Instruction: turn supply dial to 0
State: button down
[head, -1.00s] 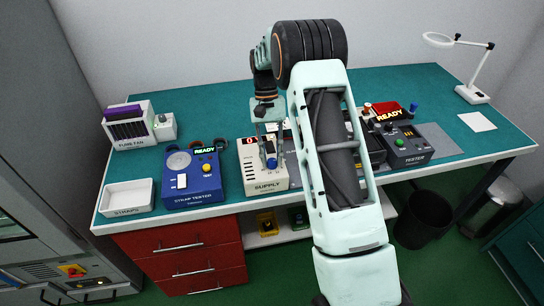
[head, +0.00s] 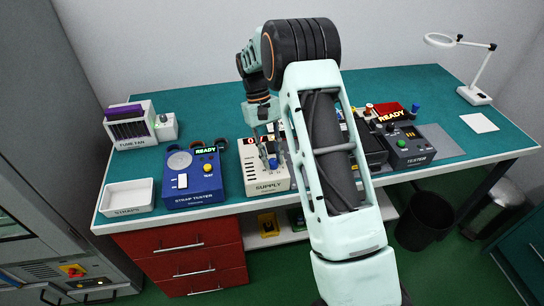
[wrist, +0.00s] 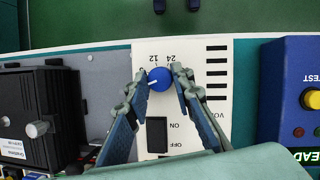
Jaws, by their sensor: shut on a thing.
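The supply (head: 266,182) is a cream box on the bench's front part, with a blue dial (head: 272,162) on its face. In the wrist view the blue dial (wrist: 160,79) has a white pointer line that points left in the picture. The printed marks 12 and 24 sit above it, and a further mark at the left is partly hidden by a finger. My gripper (wrist: 160,76) is shut on the dial, one finger on each side. In the head view my gripper (head: 269,157) reaches down to the supply and partly covers its face.
A black switch (wrist: 157,134) marked ON and OFF lies close beside the fingers. The blue strap tester (head: 192,180) stands left of the supply, and a black unit (wrist: 38,115) stands on its other side. A white straps tray (head: 127,197) is at far left.

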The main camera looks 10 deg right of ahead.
jog(key=c, duration=1.7)
grip_release()
jog(key=v, duration=1.2)
jog(key=shift+s, duration=0.15)
